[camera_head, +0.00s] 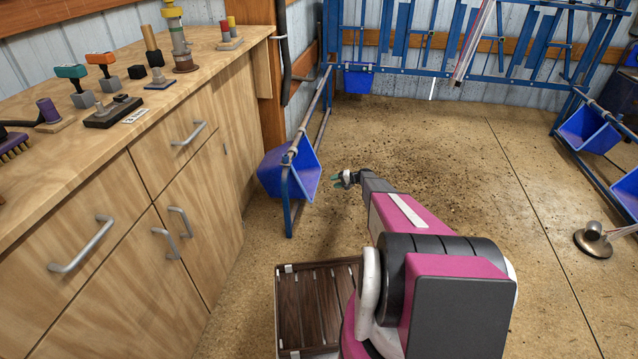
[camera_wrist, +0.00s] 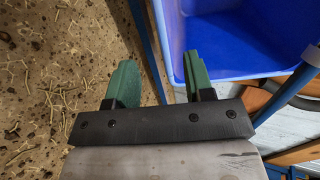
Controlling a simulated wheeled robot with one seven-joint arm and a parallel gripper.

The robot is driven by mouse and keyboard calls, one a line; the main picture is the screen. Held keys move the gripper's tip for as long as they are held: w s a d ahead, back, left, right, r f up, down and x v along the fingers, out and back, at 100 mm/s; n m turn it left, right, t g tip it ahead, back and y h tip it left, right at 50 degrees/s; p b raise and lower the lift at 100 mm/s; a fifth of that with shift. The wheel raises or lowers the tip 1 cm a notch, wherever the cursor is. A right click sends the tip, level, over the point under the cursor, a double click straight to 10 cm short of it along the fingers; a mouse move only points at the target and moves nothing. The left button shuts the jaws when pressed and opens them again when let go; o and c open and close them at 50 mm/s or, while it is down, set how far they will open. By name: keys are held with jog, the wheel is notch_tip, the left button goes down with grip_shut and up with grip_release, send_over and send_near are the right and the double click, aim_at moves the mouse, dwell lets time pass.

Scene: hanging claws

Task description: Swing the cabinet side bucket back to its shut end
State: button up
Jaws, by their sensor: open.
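The cabinet side bucket is a blue open bucket (camera_head: 289,174) hung on a blue rail frame just right of the wooden cabinet. It sits tilted, with its open mouth facing up and toward the right. My gripper (camera_head: 346,178) is to the right of the bucket in the head view, apart from it. In the wrist view, the green fingers of my gripper (camera_wrist: 158,82) are spread with nothing between them. The blue bucket (camera_wrist: 225,75) fills the upper right there, close to the right finger. I cannot tell whether that finger touches it.
The wooden cabinet (camera_head: 160,190) with tools on top stands at the left. Another blue bucket (camera_head: 358,81) hangs on the back rack, and more blue buckets (camera_head: 588,130) hang at the right. A slatted dark wooden piece (camera_head: 317,305) lies low in front.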

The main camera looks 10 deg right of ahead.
aim_at(317, 185)
jog(key=x, duration=1)
jog(key=shift+a+f, duration=0.15)
jog(key=shift+a, duration=0.15)
jog(key=shift+w, duration=0.1)
jog(key=shift+c, duration=0.3)
grip_shut()
